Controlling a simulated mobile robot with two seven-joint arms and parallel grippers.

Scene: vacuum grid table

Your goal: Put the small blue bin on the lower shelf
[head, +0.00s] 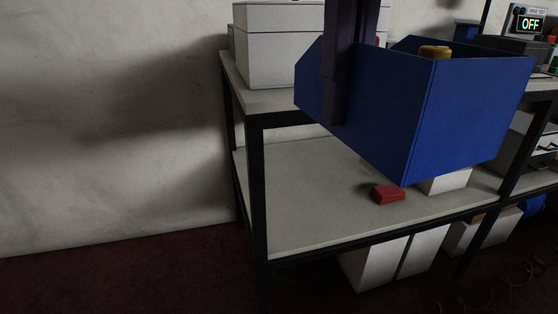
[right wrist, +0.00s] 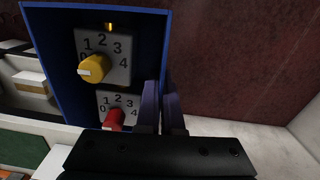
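The small blue bin (head: 400,110) hangs in the air in front of the shelf unit, tilted, overlapping the top board's edge in the head view. In the right wrist view, the bin (right wrist: 48,60) holds a panel with a yellow knob (right wrist: 94,68) and one with a red knob (right wrist: 115,118). My right gripper (right wrist: 162,105) has its fingers closed on the bin's side wall; one dark purple finger (head: 340,75) shows in the head view. The lower shelf (head: 300,190) is below the bin, its left part bare. My left gripper is out of view.
A red block (head: 388,194) and a white box (head: 445,183) are on the lower shelf, below the bin. White boxes (head: 280,50) stand on the top board. A black post (head: 257,190) bounds the left front. More white bins (head: 375,264) stand underneath.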

